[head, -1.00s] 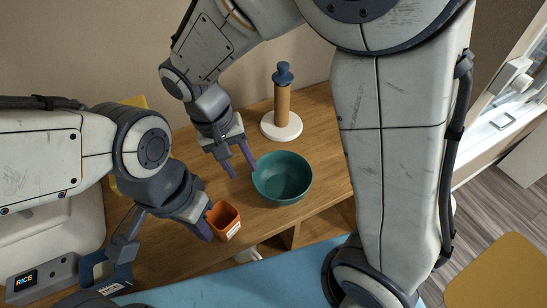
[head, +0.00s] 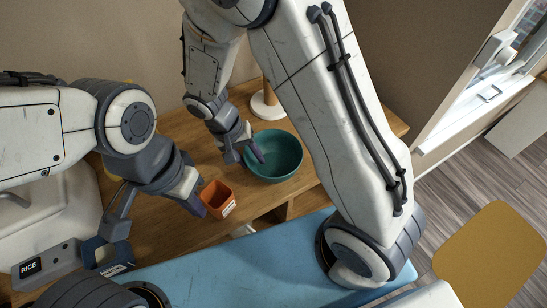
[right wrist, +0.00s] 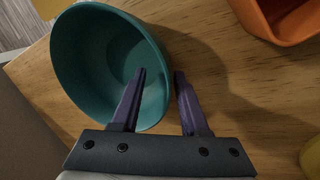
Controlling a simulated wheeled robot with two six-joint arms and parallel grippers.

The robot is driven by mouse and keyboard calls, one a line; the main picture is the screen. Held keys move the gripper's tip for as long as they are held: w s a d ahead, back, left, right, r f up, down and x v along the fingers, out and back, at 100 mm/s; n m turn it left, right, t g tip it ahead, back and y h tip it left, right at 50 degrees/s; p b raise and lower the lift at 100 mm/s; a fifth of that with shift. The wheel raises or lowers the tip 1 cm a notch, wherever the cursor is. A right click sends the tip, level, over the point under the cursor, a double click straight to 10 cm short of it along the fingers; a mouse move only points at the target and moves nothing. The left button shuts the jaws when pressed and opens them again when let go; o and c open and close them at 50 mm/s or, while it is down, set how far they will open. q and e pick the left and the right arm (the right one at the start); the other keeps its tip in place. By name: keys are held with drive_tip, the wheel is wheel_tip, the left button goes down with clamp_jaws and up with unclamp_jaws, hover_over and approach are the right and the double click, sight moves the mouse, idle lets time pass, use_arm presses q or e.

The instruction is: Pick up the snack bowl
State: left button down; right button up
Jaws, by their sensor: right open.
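The snack bowl is a round teal bowl (head: 282,165) standing on the wooden top, and it fills the upper left of the right wrist view (right wrist: 85,65). My right gripper (head: 246,157) is at the bowl's left rim. In the right wrist view my right gripper (right wrist: 160,74) is open, with one finger over the bowl's inside and the other outside the rim. I cannot tell whether either touches the bowl.
A wooden post on a white base (head: 266,107) stands behind the bowl, partly hidden by my arm. A grey box labelled RICE (head: 50,268) is at the lower left. The wooden top (head: 180,238) has an open front edge, with a blue surface (head: 235,275) before it.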

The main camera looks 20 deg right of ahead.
drive_tip(key=shift+f, duration=0.15)
clamp_jaws()
idle(1.4)
